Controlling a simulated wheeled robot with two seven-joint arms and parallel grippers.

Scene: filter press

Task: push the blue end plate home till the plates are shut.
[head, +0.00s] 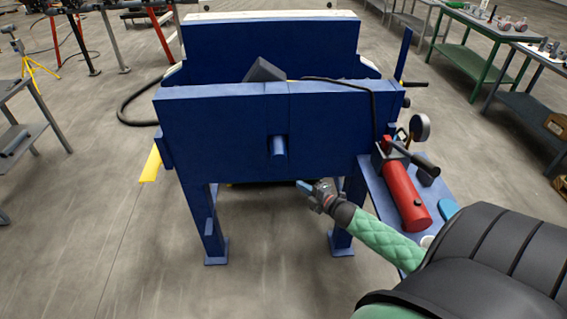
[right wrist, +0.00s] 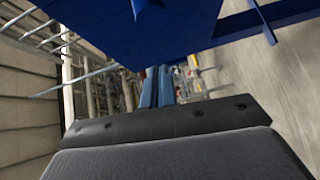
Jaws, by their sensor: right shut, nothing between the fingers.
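The blue press stands ahead of me in the head view. Its near blue plate (head: 215,120) is wide and upright, with a round blue stub (head: 279,147) at its middle. A second blue plate (head: 270,45) stands behind it, with a gap between them. I cannot tell which of the two is the end plate. A grey slanted piece (head: 264,70) shows in the gap; the rest there is hidden. My right gripper (head: 303,187) is shut and empty, in front of the near plate, below and right of the stub. Its blue fingers (right wrist: 158,86) show in the right wrist view, below the blue plate (right wrist: 190,35).
A red cylinder (head: 404,195) with a gauge (head: 420,128) and hose sits on a blue side shelf (head: 372,182), close to my right arm. A yellow bar (head: 151,164) juts out at the left. Tables stand far right and left. Floor in front of the press is clear.

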